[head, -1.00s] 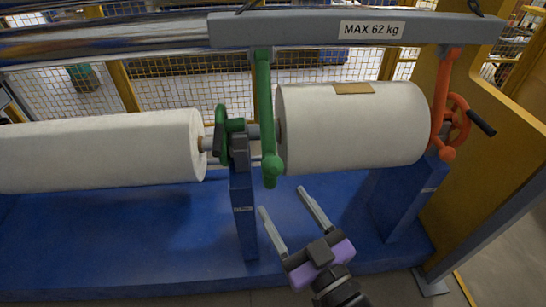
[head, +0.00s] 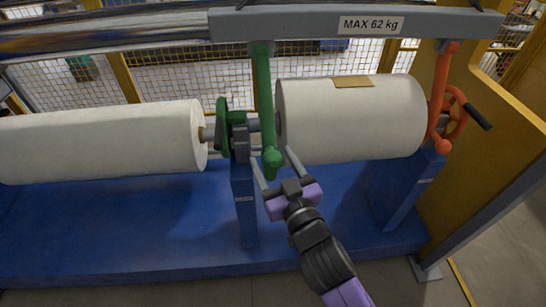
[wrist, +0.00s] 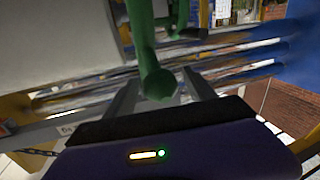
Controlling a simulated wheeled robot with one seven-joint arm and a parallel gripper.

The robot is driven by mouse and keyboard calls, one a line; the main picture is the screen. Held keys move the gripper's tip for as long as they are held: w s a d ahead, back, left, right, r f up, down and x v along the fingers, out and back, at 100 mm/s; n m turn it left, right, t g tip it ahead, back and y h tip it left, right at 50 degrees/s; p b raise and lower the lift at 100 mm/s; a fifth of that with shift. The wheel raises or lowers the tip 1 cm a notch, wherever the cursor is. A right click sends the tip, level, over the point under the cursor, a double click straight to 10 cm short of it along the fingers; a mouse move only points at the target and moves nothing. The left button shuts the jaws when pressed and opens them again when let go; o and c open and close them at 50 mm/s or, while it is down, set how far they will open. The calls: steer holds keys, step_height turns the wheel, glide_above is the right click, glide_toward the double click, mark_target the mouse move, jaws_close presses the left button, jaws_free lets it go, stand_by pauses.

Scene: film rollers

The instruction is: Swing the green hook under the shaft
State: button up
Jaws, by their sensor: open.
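The green hook (head: 265,100) hangs from the grey lifting beam (head: 300,25), in front of the left end of the white roll (head: 350,122). Its knobbed lower end hangs low, near the shaft (head: 254,125) that shows beside the roll. My gripper (head: 273,168) is open, its two fingers on either side of the hook's lower end. In the wrist view the green hook (wrist: 155,78) comes down between the fingers (wrist: 160,98). I cannot tell whether either finger touches it.
An orange hook (head: 443,95) hangs at the roll's right end, near an orange handwheel (head: 457,118). A green handwheel (head: 222,125) and blue post (head: 243,200) stand left of the green hook. Another white roll (head: 100,142) lies farther left.

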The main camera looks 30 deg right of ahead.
steer(key=shift+w, duration=0.2)
steer(key=shift+c, duration=0.2)
jaws_close()
steer(key=shift+f, duration=0.15)
